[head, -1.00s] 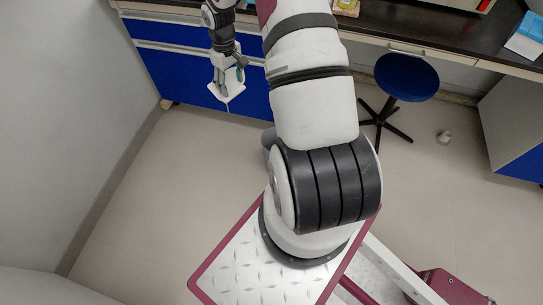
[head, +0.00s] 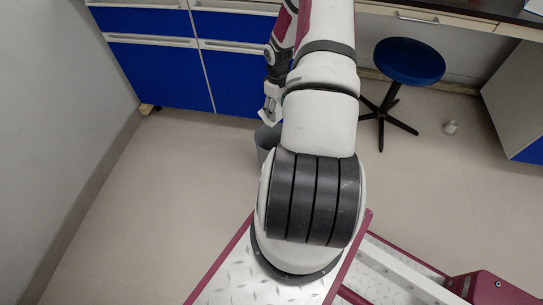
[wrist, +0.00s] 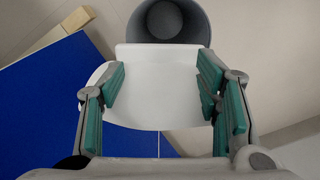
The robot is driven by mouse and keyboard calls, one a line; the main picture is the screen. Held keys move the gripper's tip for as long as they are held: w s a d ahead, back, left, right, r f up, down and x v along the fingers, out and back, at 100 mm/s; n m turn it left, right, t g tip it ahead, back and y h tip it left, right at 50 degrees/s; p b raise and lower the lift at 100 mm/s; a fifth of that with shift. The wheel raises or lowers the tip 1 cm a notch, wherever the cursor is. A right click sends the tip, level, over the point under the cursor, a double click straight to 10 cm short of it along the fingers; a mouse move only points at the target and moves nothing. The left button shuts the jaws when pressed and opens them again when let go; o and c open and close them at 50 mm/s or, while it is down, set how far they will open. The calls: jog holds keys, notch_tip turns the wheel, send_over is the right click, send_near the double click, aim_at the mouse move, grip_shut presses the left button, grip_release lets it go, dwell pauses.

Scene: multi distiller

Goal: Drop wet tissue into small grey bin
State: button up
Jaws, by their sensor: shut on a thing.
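The white wet tissue (wrist: 155,105) spans the space between the green-padded fingers of my gripper (wrist: 162,76) in the wrist view. My gripper is shut on it. The small grey bin (wrist: 172,22) shows just beyond the tissue at the top of the wrist view, its round opening facing up and partly covered by the tissue. In the head view my gripper (head: 269,113) hangs above the grey bin (head: 264,142), which is mostly hidden behind my arm. The tissue is barely visible there.
Blue cabinets (head: 160,75) stand along the back under a dark counter. The floor at left is clear.

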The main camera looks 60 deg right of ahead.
jog(key=shift+f+b, duration=2.3)
jog(key=shift+f, duration=0.7)
jog(key=o, duration=0.9)
notch_tip(320, 180, up, 11)
jog(key=shift+r, duration=0.55)
